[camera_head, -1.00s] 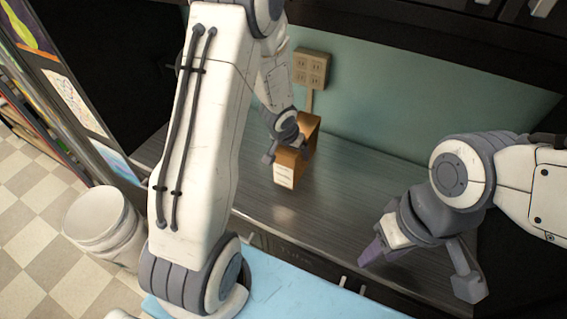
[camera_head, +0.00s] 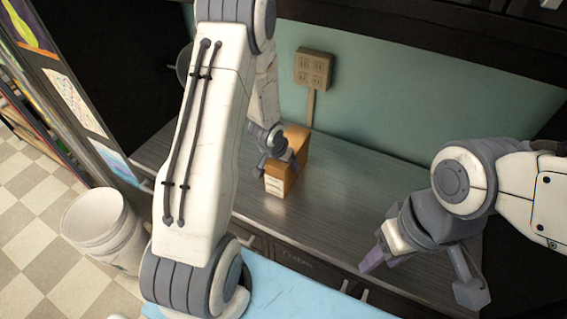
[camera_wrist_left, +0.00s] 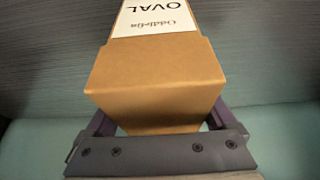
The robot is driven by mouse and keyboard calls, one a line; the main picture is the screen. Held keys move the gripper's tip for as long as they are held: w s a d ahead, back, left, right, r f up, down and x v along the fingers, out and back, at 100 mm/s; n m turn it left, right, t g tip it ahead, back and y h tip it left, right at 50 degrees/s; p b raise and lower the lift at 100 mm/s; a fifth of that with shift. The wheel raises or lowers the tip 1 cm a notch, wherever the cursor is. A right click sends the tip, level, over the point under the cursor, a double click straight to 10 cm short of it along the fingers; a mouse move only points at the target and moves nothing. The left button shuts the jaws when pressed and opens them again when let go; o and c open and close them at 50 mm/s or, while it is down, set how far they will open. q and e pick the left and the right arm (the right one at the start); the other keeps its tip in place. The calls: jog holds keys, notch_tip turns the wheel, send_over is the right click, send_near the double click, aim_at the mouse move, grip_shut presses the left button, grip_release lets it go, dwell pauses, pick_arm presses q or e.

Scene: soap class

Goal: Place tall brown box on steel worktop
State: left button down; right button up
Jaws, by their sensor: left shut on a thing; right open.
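The tall brown box (camera_head: 286,178) has a white label and shows in the middle of the head view, upright or nearly so, at the steel worktop (camera_head: 350,205). I cannot tell whether its base touches the surface. My left gripper (camera_head: 278,158) is shut on the box near its upper part. In the left wrist view the brown box (camera_wrist_left: 155,80) sits between the two fingers, its label reading "OVAL" upside down. My right gripper (camera_head: 420,276) is open and empty over the front right of the worktop.
A wall outlet (camera_head: 314,70) is on the green wall behind the worktop. A white bin (camera_head: 98,225) stands on the checkered floor at the left. A light blue surface (camera_head: 300,290) lies in front. The worktop right of the box is clear.

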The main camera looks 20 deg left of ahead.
aim_at(276, 163)
pick_arm(q)
grip_release()
jog(key=shift+r, duration=0.35)
jog(key=p+v, duration=0.5)
jog(key=v, duration=0.6)
jog(key=shift+s+r, duration=0.2)
jog(key=s+d+r+m+g, duration=0.1)
jog(key=s+d+r+m, duration=0.15)
jog(key=d+r, duration=0.3)
jog(key=s+d+r+m, duration=0.1)
jog(key=s+d+r, duration=0.3)
jog(key=d, duration=0.2)
jog(key=s+d+r+m+g, duration=0.1)
jog(key=s+d, duration=0.3)
jog(key=s, duration=0.4)
jog(key=s+d+r+m+g, duration=0.2)
jog(key=s+d+r, duration=0.2)
jog(key=s, duration=0.5)
jog(key=shift+d+r+h, duration=0.25)
jog(key=shift+d+h, duration=0.15)
jog(key=shift+d, duration=0.2)
